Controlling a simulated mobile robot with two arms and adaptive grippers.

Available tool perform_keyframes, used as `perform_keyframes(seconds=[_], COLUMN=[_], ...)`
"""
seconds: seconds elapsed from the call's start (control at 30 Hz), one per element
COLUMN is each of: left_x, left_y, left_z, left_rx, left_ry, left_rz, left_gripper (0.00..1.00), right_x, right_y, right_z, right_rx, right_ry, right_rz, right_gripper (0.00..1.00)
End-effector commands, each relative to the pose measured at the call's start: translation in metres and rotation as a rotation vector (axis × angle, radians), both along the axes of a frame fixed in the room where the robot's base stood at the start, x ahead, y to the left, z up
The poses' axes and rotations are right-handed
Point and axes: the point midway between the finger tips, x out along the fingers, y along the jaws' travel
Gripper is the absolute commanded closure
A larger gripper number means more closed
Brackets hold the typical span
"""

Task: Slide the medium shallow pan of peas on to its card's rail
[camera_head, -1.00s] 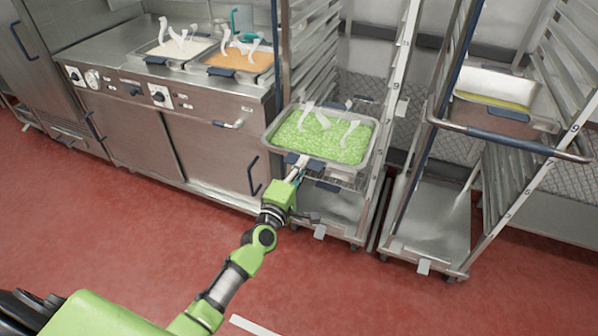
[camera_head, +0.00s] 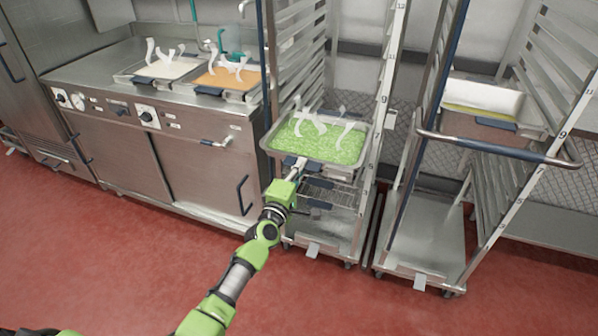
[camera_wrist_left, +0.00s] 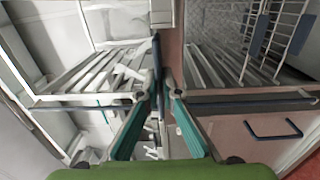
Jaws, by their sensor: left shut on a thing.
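The shallow steel pan of peas (camera_head: 270,146) sits between the uprights of the left rolling rack (camera_head: 384,70) in the head view, roughly level. White curved shapes stand over the bright green peas. My left gripper (camera_head: 299,165) is shut on the pan's front edge, near its middle. In the left wrist view its teal fingers (camera_wrist_left: 157,92) converge on a narrow dark blue piece. I cannot tell whether the pan's side edges rest on rails. Numbers run up the rack's right upright, and a small white tag (camera_head: 391,118) hangs beside it. My right gripper is out of view.
A second rack (camera_head: 425,225) with a pan (camera_head: 486,106) and a front bar stands at the right. A steel counter (camera_head: 160,125) with a white-filled pan (camera_head: 172,68) and an orange-filled pan (camera_head: 226,76) stands left. Wire shelves lie below the peas. The red floor in front is clear.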

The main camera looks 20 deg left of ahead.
Motion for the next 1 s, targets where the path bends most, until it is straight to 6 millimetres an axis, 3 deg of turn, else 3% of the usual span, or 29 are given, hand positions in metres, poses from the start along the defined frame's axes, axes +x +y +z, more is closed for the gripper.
perform_keyframes(seconds=[0.03, 0.37, 0.63, 1.0], left_x=[0.002, 0.005, 0.025, 0.053], left_y=[0.001, 0.001, -0.001, -0.001], left_z=[0.008, 0.008, 0.007, 0.007], left_rx=[-0.002, -0.002, -0.003, -0.002], left_ry=[-0.014, -0.015, -0.016, -0.017], left_rz=[0.004, 0.004, 0.003, 0.004], left_gripper=[1.0, 1.0, 1.0, 1.0], right_x=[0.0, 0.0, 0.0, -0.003], right_y=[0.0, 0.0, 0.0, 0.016], right_z=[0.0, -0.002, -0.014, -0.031], right_rx=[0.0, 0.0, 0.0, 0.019], right_ry=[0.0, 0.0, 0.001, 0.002], right_rz=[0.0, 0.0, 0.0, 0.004], right_gripper=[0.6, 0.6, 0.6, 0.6])
